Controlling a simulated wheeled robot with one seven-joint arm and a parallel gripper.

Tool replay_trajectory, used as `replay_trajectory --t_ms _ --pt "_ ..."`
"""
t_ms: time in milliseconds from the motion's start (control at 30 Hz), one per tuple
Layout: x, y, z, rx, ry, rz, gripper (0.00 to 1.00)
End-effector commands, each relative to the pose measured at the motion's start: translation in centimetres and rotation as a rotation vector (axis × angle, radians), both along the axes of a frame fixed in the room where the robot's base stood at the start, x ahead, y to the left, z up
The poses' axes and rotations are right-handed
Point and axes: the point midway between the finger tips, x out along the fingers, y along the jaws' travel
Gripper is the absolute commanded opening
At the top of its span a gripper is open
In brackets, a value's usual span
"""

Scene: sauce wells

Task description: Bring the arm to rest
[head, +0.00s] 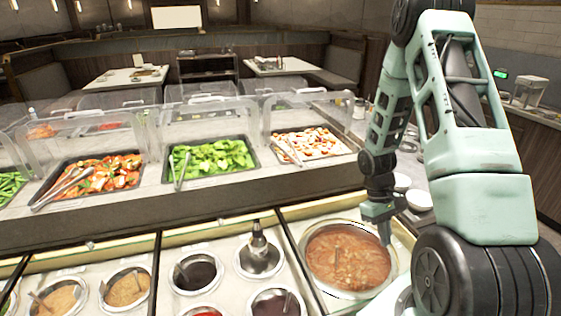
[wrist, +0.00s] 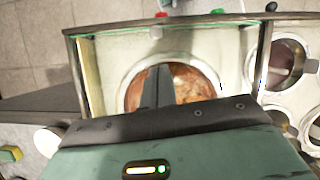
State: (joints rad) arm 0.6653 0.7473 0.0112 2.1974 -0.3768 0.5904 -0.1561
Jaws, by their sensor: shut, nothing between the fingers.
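My arm comes in from the right in the head view and bends down over the counter. My gripper (head: 386,238) points down above the right rim of a large round pot of reddish-brown stew (head: 345,262). The fingers are shut with nothing between them. In the wrist view the dark fingers of my gripper (wrist: 158,70) show in front of the pot (wrist: 200,82). How high the tips are above the stew is hard to tell.
Sauce wells, including a dark one (head: 195,272), lie left of the pot. Behind, a raised counter holds trays of greens (head: 212,158) and other food under clear guards. White bowls (head: 418,200) sit right of my gripper.

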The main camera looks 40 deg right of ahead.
Motion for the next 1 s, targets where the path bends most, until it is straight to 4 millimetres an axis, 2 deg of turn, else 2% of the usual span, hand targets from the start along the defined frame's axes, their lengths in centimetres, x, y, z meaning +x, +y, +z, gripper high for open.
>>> replay_trajectory --t_ms 133,267,367,400,533,600,667,700,800,900,1000 --pt "0.0 0.0 -0.1 0.0 -0.001 0.0 0.0" --pt "2.6 3.0 1.0 -0.005 -0.042 0.058 0.0" --pt "5.5 8.0 2.8 -0.005 -0.098 0.142 0.0" --pt "6.5 10.5 3.7 -0.003 -0.125 0.183 0.0" --pt "7.7 19.4 6.5 0.018 -0.21 0.322 0.0" --pt "7.2 24.0 7.7 0.035 -0.251 0.397 0.0" --pt "6.1 27.7 8.8 0.051 -0.285 0.466 0.0" --pt "5.0 30.0 9.4 0.064 -0.306 0.509 0.0" --pt "1.8 34.9 10.6 0.095 -0.351 0.614 0.0" --pt "-1.5 38.1 11.4 0.125 -0.388 0.698 0.0" --pt "-4.0 39.9 11.8 0.147 -0.411 0.757 0.0"
